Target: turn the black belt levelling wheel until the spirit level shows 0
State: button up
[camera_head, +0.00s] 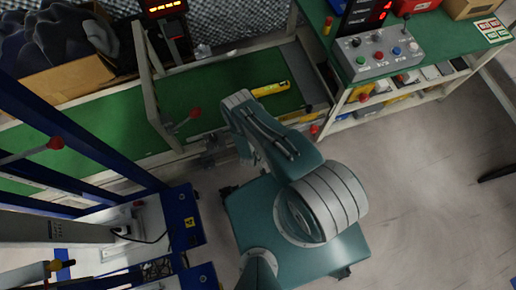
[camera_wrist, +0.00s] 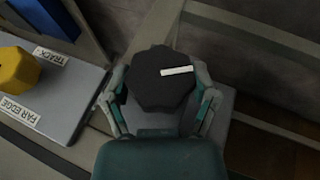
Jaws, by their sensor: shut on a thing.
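The black wheel (camera_wrist: 150,95) is a many-sided knob with a white mark (camera_wrist: 177,71) on its face, in the middle of the wrist view. My gripper (camera_wrist: 160,75) has one finger on each side of the wheel and is shut on it. The mark lies nearly level in the picture, right of the wheel's centre. A yellow spirit level (camera_head: 271,88) lies on the green belt (camera_head: 215,105) in the head view; its reading is too small to make out. In the head view my arm hides the wheel and my fingers.
A yellow knob (camera_wrist: 14,68) stands on a grey plate (camera_wrist: 75,85) with labels "TRACK" and "FAR EDGE". A control box (camera_head: 380,52) with buttons is on the right bench. A blue frame (camera_head: 90,140) stands at left. Floor at right is mostly clear.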

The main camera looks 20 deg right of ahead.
jog(key=shift+a+h, duration=0.15)
jog(key=shift+h, duration=0.85)
jog(key=shift+w+n, duration=0.1)
jog(key=shift+n, duration=0.2)
jog(key=o, duration=1)
jog(key=v, duration=1.2)
jog(key=shift+a+f, duration=0.25)
jog(key=shift+a, duration=0.05)
